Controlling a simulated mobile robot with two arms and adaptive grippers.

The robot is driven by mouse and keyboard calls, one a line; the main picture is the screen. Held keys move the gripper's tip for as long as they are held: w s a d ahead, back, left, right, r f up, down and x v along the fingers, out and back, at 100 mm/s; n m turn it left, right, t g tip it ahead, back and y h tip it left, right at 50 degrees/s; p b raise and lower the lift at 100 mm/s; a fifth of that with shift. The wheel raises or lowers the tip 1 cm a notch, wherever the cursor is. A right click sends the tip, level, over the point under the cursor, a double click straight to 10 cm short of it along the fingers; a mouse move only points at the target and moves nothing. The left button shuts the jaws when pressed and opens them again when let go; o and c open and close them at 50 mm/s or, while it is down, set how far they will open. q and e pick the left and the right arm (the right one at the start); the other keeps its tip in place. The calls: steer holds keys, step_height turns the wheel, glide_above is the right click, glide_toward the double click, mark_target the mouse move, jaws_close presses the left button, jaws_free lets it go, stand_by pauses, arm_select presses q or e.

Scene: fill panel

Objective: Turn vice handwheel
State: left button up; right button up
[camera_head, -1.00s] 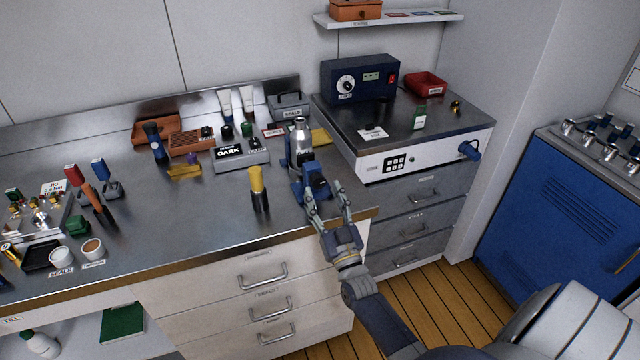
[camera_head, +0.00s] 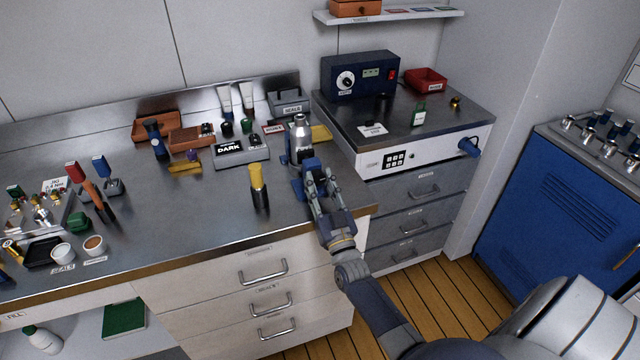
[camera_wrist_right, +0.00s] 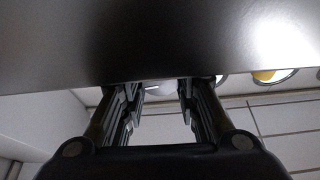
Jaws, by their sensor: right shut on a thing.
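The small blue vice (camera_head: 311,168) stands near the front right corner of the steel worktop and holds a silver bottle-shaped part (camera_head: 301,138) upright. My right gripper (camera_head: 322,189) reaches in from the front, its fingers closed together on the front of the vice, where the handwheel sits. The handwheel itself is hidden by the fingers. In the right wrist view, the fingers (camera_wrist_right: 158,92) run up to a dark, blurred surface that covers the top and hides what lies between the tips. My left gripper is in neither view.
A yellow-and-black tool (camera_head: 259,186) stands upright just left of the vice. A grey DARK box (camera_head: 240,151) lies behind it. A drawer cabinet with a steel top (camera_head: 440,122) adjoins on the right. The worktop's front middle is clear.

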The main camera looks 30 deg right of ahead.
steer(key=m+h, duration=0.1)
steer(key=m, duration=0.1)
steer(key=m+g+h, duration=0.1)
steer(key=m, duration=0.2)
steer(key=shift+a+h, duration=0.1)
steer(key=shift+h, duration=0.2)
steer(key=o, duration=1.1)
steer(key=shift+c, duration=0.2)
steer(key=v, duration=1.2)
